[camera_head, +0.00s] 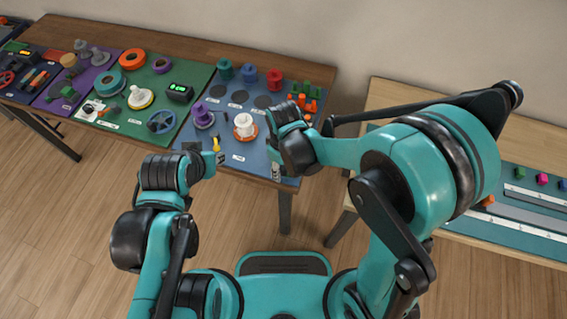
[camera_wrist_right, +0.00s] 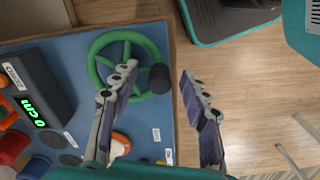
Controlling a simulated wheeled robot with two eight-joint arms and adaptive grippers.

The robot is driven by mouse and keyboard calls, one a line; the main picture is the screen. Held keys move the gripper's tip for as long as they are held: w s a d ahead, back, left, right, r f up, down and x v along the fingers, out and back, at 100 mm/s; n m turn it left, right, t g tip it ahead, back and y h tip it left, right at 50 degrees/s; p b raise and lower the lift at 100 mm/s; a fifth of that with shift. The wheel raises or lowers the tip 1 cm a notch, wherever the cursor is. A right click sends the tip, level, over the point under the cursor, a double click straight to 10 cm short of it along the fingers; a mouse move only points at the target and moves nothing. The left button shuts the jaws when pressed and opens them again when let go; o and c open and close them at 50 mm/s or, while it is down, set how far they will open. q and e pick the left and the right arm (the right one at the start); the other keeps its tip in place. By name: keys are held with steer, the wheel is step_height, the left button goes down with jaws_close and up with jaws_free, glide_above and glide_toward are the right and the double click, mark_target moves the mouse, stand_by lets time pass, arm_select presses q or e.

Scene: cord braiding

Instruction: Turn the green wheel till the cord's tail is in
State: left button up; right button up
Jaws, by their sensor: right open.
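The green wheel (camera_wrist_right: 93,68) shows in the right wrist view, a ring with spokes on a blue board. A dark knob (camera_wrist_right: 159,79) stands on its right rim. My right gripper (camera_wrist_right: 157,74) is open, its fingers on either side of the knob, with a clear gap to the right finger. I cannot tell whether the left finger touches the wheel. In the head view my right gripper (camera_head: 277,168) is at the blue board's front right, and my arm hides the wheel. My left gripper (camera_head: 200,152) is at the table's front edge, its jaws unclear. I cannot make out the cord.
A dark box with a green display (camera_wrist_right: 40,117), seemingly reading 0 cm, stands beside the wheel. A white spool on an orange base (camera_head: 244,127) and a purple spool (camera_head: 203,116) stand on the blue board. Floor is open beyond the table edge.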

steer(key=shift+f, duration=0.25)
steer(key=c, duration=0.9)
jaws_close()
